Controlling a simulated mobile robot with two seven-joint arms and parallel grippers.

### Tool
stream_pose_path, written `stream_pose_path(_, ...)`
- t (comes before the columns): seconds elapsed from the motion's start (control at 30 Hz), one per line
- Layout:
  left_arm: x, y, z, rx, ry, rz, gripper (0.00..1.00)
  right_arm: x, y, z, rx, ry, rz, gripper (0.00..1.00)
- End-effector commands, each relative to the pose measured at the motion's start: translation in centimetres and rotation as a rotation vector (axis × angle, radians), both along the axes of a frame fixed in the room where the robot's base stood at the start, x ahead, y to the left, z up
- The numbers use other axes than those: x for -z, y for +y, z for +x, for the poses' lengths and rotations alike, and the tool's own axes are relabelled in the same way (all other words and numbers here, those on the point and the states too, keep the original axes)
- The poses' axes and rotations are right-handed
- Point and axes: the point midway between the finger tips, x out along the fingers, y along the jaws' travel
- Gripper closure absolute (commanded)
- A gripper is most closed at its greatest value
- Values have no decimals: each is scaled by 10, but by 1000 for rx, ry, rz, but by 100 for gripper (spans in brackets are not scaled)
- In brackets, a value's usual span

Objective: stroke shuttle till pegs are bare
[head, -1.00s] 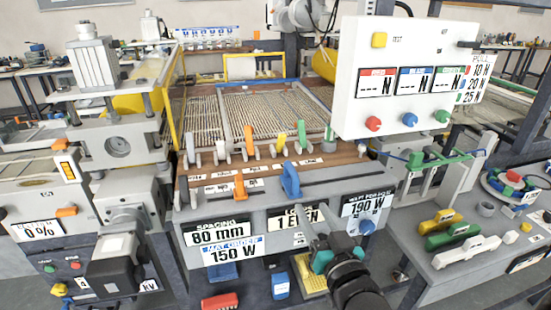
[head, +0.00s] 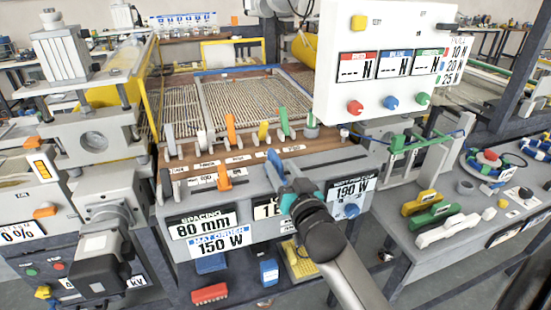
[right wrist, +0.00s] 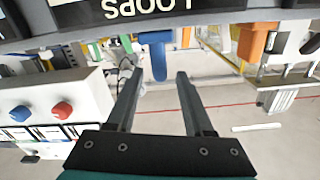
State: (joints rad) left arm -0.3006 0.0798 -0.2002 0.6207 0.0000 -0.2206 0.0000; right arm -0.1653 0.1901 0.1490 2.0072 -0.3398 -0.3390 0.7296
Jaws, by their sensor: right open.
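A blue handle (head: 274,162) stands on the slotted front rail of the mesh machine; it also shows in the right wrist view (right wrist: 155,45). An orange handle (head: 223,179) stands to its left on the same rail. Which handle belongs to the shuttle is not clear. My right gripper (head: 283,184) is open near the blue handle. In the right wrist view the blue handle is beyond the gap between the fingertips (right wrist: 158,76), with nothing held. Pale wires (head: 240,103) lie across the bed behind. Separate pegs cannot be made out. My left gripper is not in view.
A row of coloured levers (head: 263,130) stands behind the rail. A white control panel (head: 380,75) overhangs at right. The front display reads 80 mm and 150 W (head: 205,230). A side table (head: 460,255) holds coloured bars. Bins (head: 210,293) sit below.

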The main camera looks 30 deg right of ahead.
Motion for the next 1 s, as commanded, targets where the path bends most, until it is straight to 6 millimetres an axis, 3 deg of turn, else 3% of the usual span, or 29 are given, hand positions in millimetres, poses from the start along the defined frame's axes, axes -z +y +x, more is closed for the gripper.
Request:
stream_pose_path(0.3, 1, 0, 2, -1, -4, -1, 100, 0, -9, 38, 0, 0, 0, 48)
stream_pose_path(0.73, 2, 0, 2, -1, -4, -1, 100, 0, -10, 46, -1, 1, 0, 48)
stream_pose_path(1.0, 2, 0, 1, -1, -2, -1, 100, 0, -10, 45, 0, 1, 0, 76)
